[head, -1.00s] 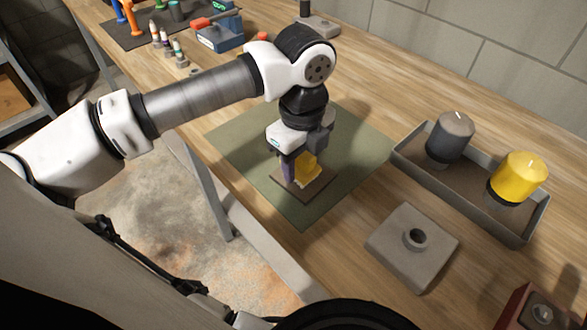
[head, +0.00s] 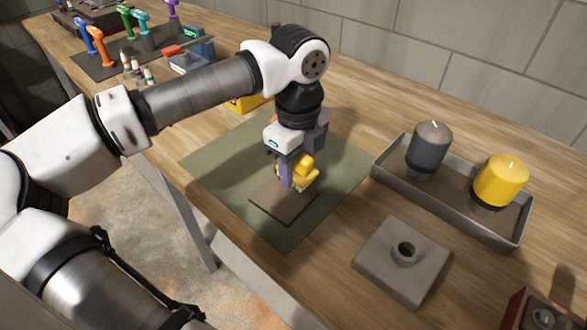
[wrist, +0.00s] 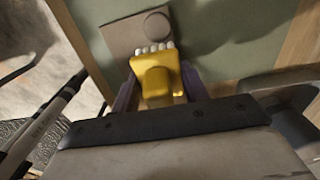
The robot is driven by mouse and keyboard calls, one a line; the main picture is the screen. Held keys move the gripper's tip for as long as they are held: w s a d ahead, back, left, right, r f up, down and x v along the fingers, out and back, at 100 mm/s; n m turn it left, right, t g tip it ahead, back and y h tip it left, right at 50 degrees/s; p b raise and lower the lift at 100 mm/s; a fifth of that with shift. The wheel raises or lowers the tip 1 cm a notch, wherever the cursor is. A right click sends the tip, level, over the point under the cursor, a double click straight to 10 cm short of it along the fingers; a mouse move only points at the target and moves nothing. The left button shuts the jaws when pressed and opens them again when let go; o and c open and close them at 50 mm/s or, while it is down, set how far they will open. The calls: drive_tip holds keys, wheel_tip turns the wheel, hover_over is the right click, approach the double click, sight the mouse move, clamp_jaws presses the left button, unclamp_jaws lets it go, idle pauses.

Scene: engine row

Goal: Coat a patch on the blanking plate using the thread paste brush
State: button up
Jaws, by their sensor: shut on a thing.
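My gripper (head: 287,170) is shut on a yellow brush (head: 304,173). In the wrist view the brush (wrist: 153,75) sits between the purple fingers, with a row of pale bristle tips at its far end. The blanking plate (head: 280,207) is a flat grey-brown square on the green mat (head: 215,160). The brush is over the plate's back edge; I cannot tell whether the bristles touch it. In the wrist view the plate (wrist: 122,38) lies just beyond the bristles and bears a round mark (wrist: 157,23).
A grey tray (head: 450,215) to the right holds a dark grey (head: 429,147) and a yellow (head: 500,180) capped item. A grey block with a round socket (head: 402,262) stands in front of it. Tools stand on a dark mat (head: 100,60) at the back left.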

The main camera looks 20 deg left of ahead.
drive_tip(key=b, duration=0.2)
hover_over(274, 213)
drive_tip(key=shift+s+r, duration=0.1)
drive_tip(key=shift+r, duration=0.05)
idle(0.5)
drive_tip(key=shift+r+b, duration=0.1)
drive_tip(key=shift+b, duration=0.2)
drive_tip(key=shift+w+d+r+b, duration=0.1)
drive_tip(key=shift+w+d+b, duration=0.25)
drive_tip(key=shift+w, duration=0.8)
drive_tip(key=shift+w+d+r+b, duration=0.1)
drive_tip(key=shift+w+d+b, duration=0.25)
drive_tip(key=shift+w, duration=0.75)
drive_tip(key=shift+w+d+r+b, duration=0.1)
drive_tip(key=shift+w+d+b, duration=0.25)
drive_tip(key=shift+w, duration=0.8)
